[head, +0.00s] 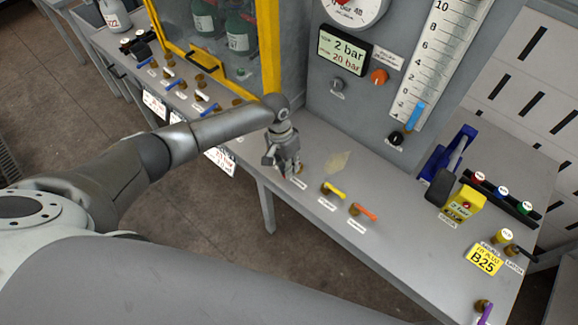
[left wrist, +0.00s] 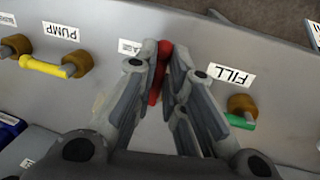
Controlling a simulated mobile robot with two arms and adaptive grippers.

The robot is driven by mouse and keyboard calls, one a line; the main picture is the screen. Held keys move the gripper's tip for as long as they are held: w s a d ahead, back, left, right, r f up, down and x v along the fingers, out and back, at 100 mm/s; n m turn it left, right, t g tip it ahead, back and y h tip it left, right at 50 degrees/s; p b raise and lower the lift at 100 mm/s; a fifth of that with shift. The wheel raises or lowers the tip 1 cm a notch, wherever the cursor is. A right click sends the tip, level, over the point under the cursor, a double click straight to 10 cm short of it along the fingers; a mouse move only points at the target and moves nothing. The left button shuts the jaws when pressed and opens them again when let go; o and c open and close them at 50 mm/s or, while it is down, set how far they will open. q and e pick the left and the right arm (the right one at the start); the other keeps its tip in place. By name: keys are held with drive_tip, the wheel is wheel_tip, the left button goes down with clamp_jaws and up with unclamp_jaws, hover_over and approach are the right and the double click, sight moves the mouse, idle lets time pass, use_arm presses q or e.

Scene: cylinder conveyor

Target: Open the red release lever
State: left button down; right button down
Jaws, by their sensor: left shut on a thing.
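The red release lever (left wrist: 162,66) shows in the left wrist view between the fingertips of my left gripper (left wrist: 160,72). The fingers are closed on it, one on each side. Its brass valve body is hidden by the fingers, and its label is partly covered. In the head view my left gripper (head: 285,165) points down at the bench's front edge and hides the red lever. My right gripper is in neither view.
A yellow lever (head: 335,190) marked PUMP and an orange lever (head: 363,212) sit right of my gripper on the bench (head: 400,215). A green lever (left wrist: 240,121) marked FILL is on the other side. A yellow-framed cabinet (head: 268,60) and grey gauge panel (head: 335,110) stand behind.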

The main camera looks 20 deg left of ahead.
use_arm(q)
drive_tip(key=c, duration=1.5)
unclamp_jaws()
wheel_tip(320, 180, up, 12)
drive_tip(key=a, duration=0.2)
drive_tip(key=shift+w+a, duration=0.15)
drive_tip(key=shift+w, duration=0.3)
drive_tip(key=shift+f, duration=0.1)
